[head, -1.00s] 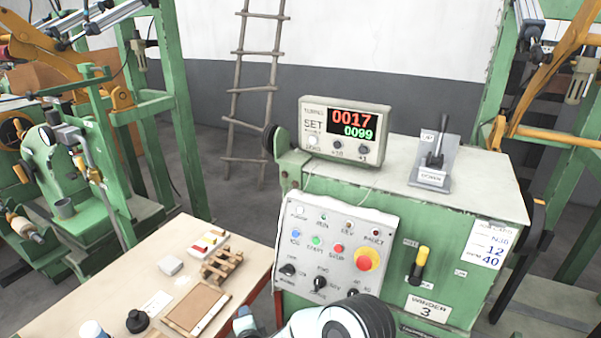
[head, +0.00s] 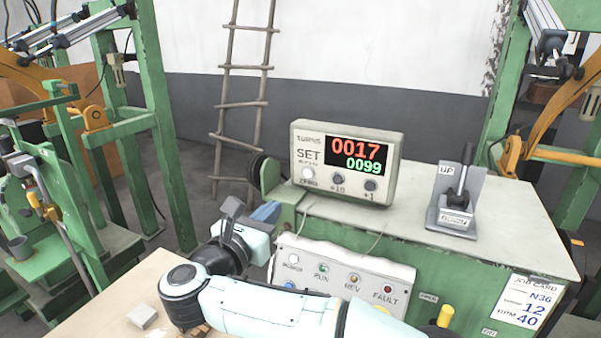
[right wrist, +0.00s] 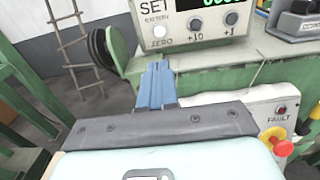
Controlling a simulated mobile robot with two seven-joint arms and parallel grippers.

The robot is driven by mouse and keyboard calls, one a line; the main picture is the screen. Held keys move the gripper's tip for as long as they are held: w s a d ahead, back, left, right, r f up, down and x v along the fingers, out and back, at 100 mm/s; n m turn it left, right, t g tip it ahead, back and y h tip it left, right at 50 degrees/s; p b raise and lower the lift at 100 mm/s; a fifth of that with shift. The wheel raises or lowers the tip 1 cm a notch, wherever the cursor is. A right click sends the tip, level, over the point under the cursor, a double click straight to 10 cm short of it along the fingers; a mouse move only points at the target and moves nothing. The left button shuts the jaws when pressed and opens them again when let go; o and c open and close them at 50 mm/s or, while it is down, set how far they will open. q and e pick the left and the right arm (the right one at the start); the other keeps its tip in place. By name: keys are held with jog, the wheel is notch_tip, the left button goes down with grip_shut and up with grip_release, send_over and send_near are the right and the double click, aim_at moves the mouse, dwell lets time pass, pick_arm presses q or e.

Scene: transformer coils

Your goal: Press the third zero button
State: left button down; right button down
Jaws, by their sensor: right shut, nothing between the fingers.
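The counter box (head: 347,160) stands on top of the green machine and shows 0017 in red and 0099 in green. Its white ZERO button (head: 308,173) is at the lower left of the face, left of the +10 and +1 knobs. The ZERO button also shows in the right wrist view (right wrist: 159,31). My right gripper (head: 266,212) is shut and empty, in front of and below the counter box, apart from the button. In the right wrist view its blue fingers (right wrist: 157,84) point up toward the ZERO button. My left gripper is not in view.
A lever with UP and DOWN labels (head: 457,200) stands right of the counter box. The control panel (head: 340,270) is below, partly hidden by my right arm. A red-and-yellow stop button (right wrist: 276,141) shows at right. A ladder (head: 243,95) leans behind.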

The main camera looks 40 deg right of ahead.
aim_at(308, 174)
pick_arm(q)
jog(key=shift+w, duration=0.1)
pick_arm(e)
jog(key=shift+r, duration=0.1)
jog(key=shift+s, duration=0.1)
